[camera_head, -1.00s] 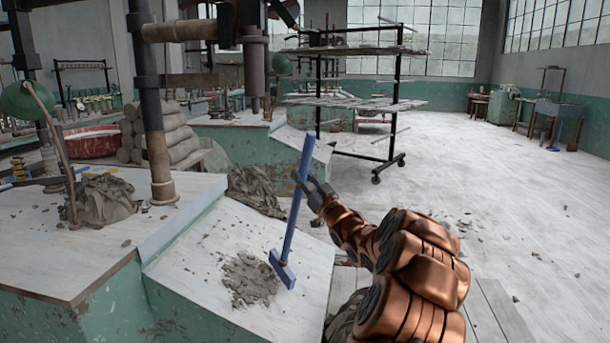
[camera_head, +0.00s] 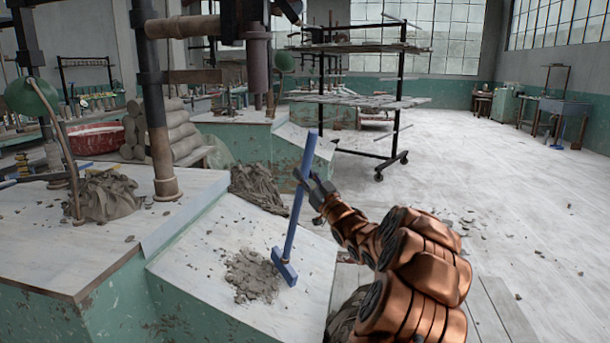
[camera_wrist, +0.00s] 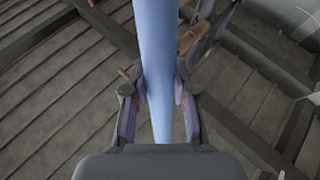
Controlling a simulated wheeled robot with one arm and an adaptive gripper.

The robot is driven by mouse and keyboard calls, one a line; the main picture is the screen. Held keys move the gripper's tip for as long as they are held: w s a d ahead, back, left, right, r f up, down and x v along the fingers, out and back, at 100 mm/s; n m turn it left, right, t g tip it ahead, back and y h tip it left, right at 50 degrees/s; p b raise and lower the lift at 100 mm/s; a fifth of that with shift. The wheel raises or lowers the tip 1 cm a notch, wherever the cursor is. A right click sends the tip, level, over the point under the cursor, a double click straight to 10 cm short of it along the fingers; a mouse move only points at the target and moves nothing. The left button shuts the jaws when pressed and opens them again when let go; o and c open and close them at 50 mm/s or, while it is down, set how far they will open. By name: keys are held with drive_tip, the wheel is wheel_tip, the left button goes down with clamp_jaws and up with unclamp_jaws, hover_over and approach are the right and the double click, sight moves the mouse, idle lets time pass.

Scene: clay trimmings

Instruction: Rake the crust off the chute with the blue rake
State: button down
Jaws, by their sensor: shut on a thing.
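The blue rake (camera_head: 296,212) stands nearly upright, with its handle leaning a little to the right at the top. My gripper (camera_head: 305,183) is shut on the handle in its upper half. The wrist view shows the blue handle (camera_wrist: 157,60) between the two finger pads (camera_wrist: 158,100). The rake head (camera_head: 284,267) is at the right edge of the crust (camera_head: 252,276), a grey crumbly patch on the sloping pale chute (camera_head: 215,250). I cannot tell whether the head touches the chute or hovers just above it.
A clay heap (camera_head: 108,196) lies on the flat table top (camera_head: 50,240) at left, near a vertical post (camera_head: 155,120). More clay (camera_head: 260,188) lies behind the chute. A wheeled rack (camera_head: 400,110) stands beyond. The floor at right (camera_head: 500,210) is mostly open, with scattered crumbs.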

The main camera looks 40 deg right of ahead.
drive_tip(key=shift+w+a+f+b, duration=0.15)
drive_tip(key=shift+f+b, duration=0.15)
drive_tip(key=shift+f, duration=0.2)
drive_tip(key=shift+w+r, duration=0.1)
idle(0.3)
